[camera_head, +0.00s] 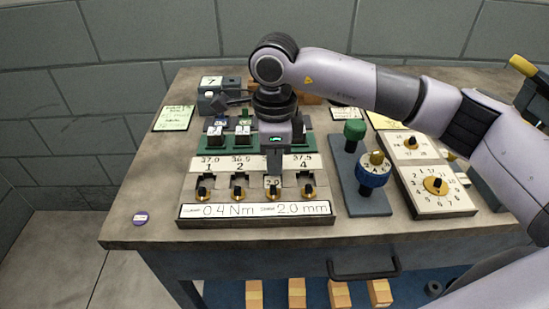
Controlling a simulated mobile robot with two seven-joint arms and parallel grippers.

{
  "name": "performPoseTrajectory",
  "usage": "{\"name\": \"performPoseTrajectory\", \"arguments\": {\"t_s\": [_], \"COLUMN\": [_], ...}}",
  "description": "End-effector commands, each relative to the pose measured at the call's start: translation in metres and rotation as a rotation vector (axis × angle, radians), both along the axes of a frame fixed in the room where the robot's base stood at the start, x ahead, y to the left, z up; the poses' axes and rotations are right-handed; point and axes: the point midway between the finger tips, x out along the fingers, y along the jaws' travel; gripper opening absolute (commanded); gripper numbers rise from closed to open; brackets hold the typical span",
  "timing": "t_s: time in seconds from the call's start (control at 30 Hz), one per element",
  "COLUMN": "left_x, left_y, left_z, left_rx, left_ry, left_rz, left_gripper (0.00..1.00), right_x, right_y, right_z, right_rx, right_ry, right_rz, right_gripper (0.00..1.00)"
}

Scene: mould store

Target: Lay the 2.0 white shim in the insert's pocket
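The insert (220,163) is a pale block near the table's front, with printed figures such as 37.0 and 36.9 and a row of pockets along its front side. My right gripper (274,172) points down over the third pocket from the left. Its dark fingers look close together on a small white shim (272,182), whose marking seems to read 2.0. The shim is at the pocket, behind a black-and-brass knob; whether it touches the pocket floor is hidden. My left gripper is out of view.
A green rack (207,146) with white-topped blocks stands behind the insert. A plate (255,210) in front reads 0.4 Nm and 2.0 mm. On the right are a blue dial (372,172), a green knob (354,130) and a dial panel (437,204). The table's left front is mostly clear.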

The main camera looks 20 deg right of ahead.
Motion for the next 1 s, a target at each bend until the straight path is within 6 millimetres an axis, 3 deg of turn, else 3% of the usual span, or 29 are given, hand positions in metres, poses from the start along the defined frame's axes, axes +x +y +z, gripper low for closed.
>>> {"name": "performPoseTrajectory", "arguments": {"t_s": [0.3, 1.0], "left_x": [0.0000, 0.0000], "left_y": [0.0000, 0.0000], "left_z": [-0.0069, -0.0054], "left_rx": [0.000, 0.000], "left_ry": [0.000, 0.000], "left_rz": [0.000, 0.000], "left_gripper": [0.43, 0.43], "right_x": [0.0000, -0.0001], "right_y": [-0.0001, 0.0000], "right_z": [-0.0063, 0.0002], "right_rx": [0.000, 0.000], "right_ry": [0.000, 0.001], "right_rz": [0.000, 0.000], "right_gripper": [0.00, 0.00]}}
